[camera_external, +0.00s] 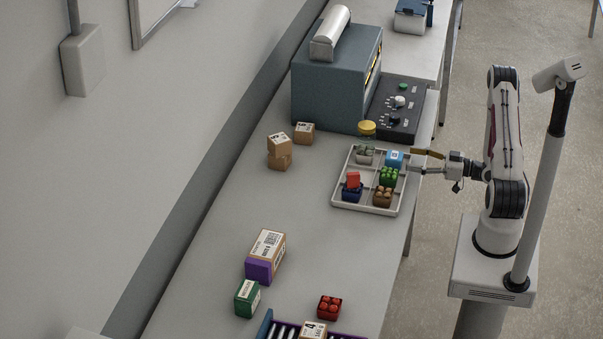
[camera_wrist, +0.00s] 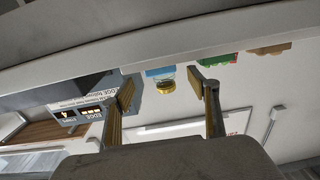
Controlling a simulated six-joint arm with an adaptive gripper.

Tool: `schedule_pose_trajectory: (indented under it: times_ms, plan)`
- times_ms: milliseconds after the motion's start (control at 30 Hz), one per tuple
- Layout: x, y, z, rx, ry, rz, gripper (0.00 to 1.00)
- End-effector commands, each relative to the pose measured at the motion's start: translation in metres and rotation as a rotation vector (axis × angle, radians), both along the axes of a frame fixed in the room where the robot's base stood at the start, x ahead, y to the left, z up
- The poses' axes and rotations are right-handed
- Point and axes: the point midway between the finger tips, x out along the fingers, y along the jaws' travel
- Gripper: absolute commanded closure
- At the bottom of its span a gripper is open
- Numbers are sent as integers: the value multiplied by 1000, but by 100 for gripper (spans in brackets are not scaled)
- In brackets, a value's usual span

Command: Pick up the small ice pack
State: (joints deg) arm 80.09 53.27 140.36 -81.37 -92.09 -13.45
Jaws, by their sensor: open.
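The small ice pack looks to be the light blue block with a white label (camera_external: 394,155), in the back right compartment of the grey tray (camera_external: 368,208). A blue block also shows at the top of the wrist view (camera_wrist: 160,72). My gripper (camera_external: 412,160) is open and empty at the tray's right edge, its fingers pointing left toward the blue block. In the wrist view my fingers (camera_wrist: 165,92) stand apart, with the blue block beyond the gap between them. I cannot tell the exact distance to it.
Green (camera_external: 388,176), brown (camera_external: 383,196), dark blue with red (camera_external: 352,188) and grey-green items (camera_external: 365,154) share the tray. A yellow-topped jar (camera_external: 367,128) stands behind it. A control box (camera_external: 398,107) and a large machine (camera_external: 335,85) are further back.

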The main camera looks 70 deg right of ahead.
Motion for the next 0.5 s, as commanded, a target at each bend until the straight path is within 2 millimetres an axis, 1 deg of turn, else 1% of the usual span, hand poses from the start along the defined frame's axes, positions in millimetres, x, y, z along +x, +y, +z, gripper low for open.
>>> schedule_pose_trajectory:
  times_ms: [500]
  plan:
    - [25, 1, 0, 0, 0, 1, 40]
